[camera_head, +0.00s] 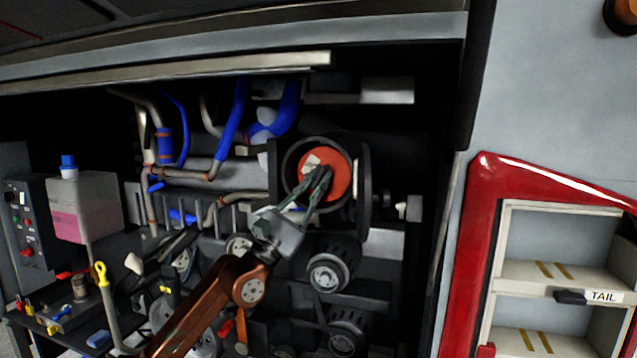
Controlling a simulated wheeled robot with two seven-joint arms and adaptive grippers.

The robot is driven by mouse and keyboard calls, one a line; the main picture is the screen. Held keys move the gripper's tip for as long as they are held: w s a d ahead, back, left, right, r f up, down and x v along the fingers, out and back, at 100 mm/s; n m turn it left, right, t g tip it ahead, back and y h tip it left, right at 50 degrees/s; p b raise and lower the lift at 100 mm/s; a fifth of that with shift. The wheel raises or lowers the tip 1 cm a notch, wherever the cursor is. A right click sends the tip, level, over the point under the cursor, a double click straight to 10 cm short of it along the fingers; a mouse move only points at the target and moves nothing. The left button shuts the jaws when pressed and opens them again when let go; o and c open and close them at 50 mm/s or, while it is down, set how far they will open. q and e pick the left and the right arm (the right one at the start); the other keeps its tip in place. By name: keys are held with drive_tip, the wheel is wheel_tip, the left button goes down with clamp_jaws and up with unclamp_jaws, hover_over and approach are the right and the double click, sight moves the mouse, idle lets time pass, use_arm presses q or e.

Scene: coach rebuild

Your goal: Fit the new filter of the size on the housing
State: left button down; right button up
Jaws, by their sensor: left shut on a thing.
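The filter (339,166) shows as a round orange-red end face with a small pale patch at its upper left. The dark round housing (363,185) is in the engine bay, right of the middle, and its rim shows around the filter. I cannot tell how deep the filter sits or whether it touches the housing wall. My left gripper (317,178) reaches up from below and is shut on the filter at its face, with its fingers covering part of it. No size marking is readable. My right gripper is not in view.
Blue hoses (232,115) and pipes run left of the housing, and pulleys (330,273) lie below it. A pinkish tank (86,208) and a control box (21,220) stand at the left. A red-framed shelf cabinet (474,240) with a TAIL label is at the right.

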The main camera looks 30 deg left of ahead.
use_arm(q)
drive_tip(key=shift+a, duration=0.1)
drive_tip(key=c, duration=1.9)
unclamp_jaws()
drive_tip(key=shift+w, duration=0.1)
drive_tip(key=shift+c, duration=0.2)
drive_tip(key=o, duration=0.4)
drive_tip(key=shift+f, duration=0.1)
